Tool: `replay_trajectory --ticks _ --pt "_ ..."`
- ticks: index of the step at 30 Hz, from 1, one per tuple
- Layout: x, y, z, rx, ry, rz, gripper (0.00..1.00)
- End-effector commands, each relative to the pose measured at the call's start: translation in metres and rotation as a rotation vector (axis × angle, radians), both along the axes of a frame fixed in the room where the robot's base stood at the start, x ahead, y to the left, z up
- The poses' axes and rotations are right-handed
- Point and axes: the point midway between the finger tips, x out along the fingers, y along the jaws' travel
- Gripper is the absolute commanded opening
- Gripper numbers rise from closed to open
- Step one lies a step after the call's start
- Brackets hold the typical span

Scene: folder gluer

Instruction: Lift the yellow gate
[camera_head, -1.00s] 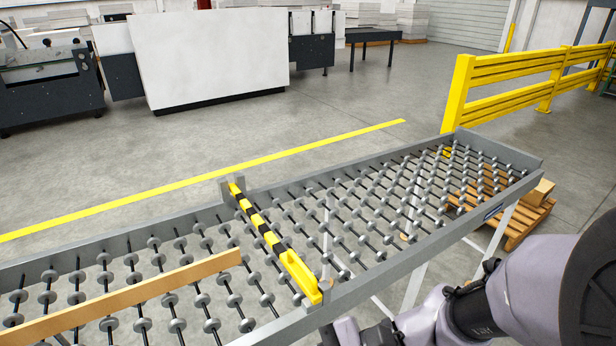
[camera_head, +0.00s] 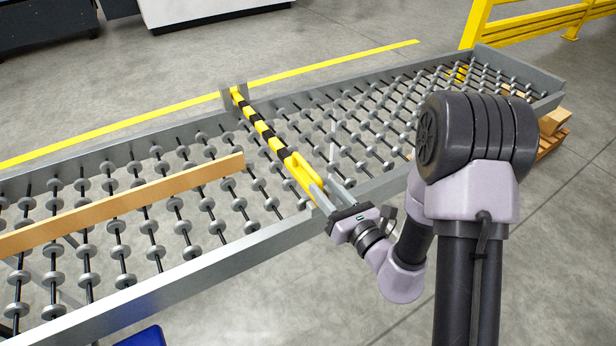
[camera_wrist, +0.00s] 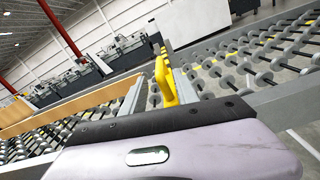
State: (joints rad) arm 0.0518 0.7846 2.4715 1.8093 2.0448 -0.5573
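The yellow gate (camera_head: 262,130) is a yellow-and-black striped bar lying low across the roller conveyor (camera_head: 130,285). A yellow loop handle (camera_head: 303,176) is at its near end, and it also shows in the wrist view (camera_wrist: 163,82). My gripper (camera_head: 322,192) is at the near rail, reaching toward the handle. In the wrist view its two fingers (camera_wrist: 160,90) are spread, with the handle between them. There is a gap on the left side; contact on the right cannot be told.
A long tan board (camera_head: 120,207) lies on the rollers left of the gate, its end close to the bar. The conveyor's metal side rails border the gate. A yellow guard rail (camera_head: 520,27) stands at the back right, and a wooden pallet (camera_head: 552,143) is by the conveyor's far right end.

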Motion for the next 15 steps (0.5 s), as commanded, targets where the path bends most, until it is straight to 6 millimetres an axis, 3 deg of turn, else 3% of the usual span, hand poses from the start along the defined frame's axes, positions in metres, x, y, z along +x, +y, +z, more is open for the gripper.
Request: replay_trajectory --ticks 9,15 --pt "0.055 0.037 0.003 -0.001 -0.002 0.002 0.36" --pt "0.068 0.045 0.003 -0.001 -0.001 0.0 0.36"
